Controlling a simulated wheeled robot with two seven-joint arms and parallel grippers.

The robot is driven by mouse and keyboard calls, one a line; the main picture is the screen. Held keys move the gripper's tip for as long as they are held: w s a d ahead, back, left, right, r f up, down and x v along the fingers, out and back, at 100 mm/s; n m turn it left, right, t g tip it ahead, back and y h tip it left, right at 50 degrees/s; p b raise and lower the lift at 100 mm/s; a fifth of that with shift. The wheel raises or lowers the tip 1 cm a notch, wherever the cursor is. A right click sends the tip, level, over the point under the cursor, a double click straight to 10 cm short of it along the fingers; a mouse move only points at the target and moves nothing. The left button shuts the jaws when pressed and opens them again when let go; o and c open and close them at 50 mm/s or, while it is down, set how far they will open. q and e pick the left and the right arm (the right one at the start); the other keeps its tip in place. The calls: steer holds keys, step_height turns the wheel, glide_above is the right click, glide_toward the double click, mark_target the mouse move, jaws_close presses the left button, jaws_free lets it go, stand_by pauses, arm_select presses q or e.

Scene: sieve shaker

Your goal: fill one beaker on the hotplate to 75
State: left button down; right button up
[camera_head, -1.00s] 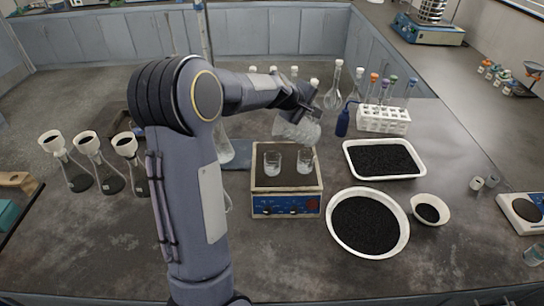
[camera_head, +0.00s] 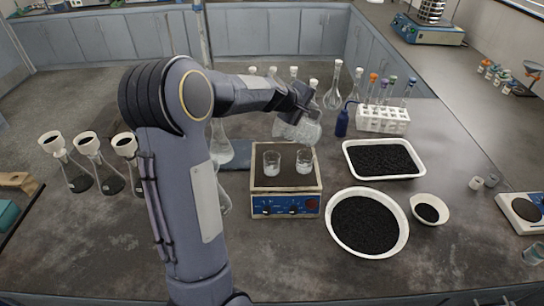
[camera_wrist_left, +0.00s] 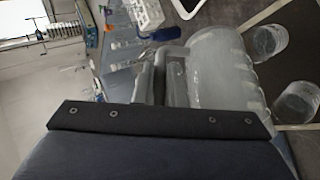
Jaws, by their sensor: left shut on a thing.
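Two small clear beakers stand upright on the hotplate (camera_head: 287,208), a left one (camera_head: 271,163) and a right one (camera_head: 304,161). Both seem to hold some clear liquid; I cannot read the levels. My left gripper (camera_head: 298,108) is shut on a larger clear vessel (camera_head: 310,128), tilted above the back of the hotplate behind the right beaker. In the left wrist view the held vessel (camera_wrist_left: 222,70) has marks on its wall, and two beakers (camera_wrist_left: 265,42) (camera_wrist_left: 297,102) show beside it. No stream of liquid is visible. My right gripper is out of view.
A blue wash bottle (camera_head: 342,122) and a white tube rack (camera_head: 383,119) stand right of the held vessel. A tray (camera_head: 415,172) and a bowl (camera_head: 333,237) of black grains lie right of the hotplate. Flasks with funnels (camera_head: 88,150) stand left. The front bench is clear.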

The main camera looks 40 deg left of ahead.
arm_select(q)
steer(key=shift+s+a, duration=0.1)
steer(key=shift+a, duration=0.1)
steer(key=shift+s+a, duration=0.1)
stand_by(0.8)
steer(key=shift+d, duration=0.2)
steer(key=shift+a, duration=0.2)
steer(key=shift+d, duration=0.1)
steer(key=shift+d, duration=0.1)
steer(key=shift+t, duration=0.3)
